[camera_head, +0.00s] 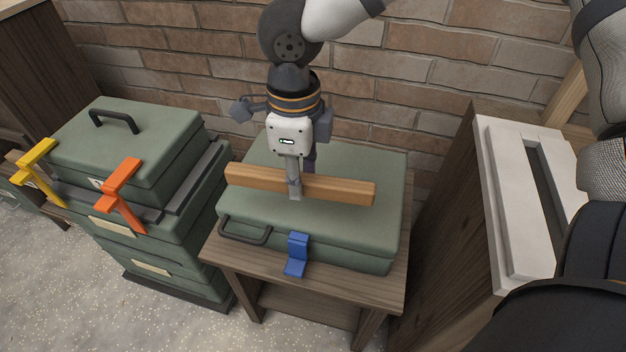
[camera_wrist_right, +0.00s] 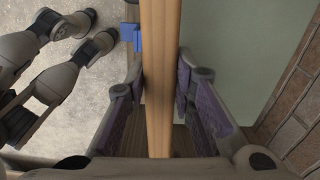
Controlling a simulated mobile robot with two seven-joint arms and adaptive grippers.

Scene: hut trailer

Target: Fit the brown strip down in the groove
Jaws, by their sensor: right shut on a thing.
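The brown strip (camera_head: 345,189) is a long, light-wood bar lying level, left to right, over a green case in the head view. My right gripper (camera_head: 297,188) points down and is shut on the strip near its middle. In the right wrist view the strip (camera_wrist_right: 160,40) runs lengthwise between the two purple-padded fingers. I cannot tell whether its underside touches the lid. The groove (camera_head: 542,190) is a dark, long slot in a white block (camera_head: 498,170) at the right, well apart from the strip. My own arm hides its near end. My left gripper is not in view.
The green case (camera_head: 340,225) with a blue latch (camera_head: 297,255) rests on a small wooden table (camera_head: 380,290). Stacked green cases (camera_head: 140,150) with yellow and orange latches stand left. A brick wall (camera_head: 430,60) closes off the back.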

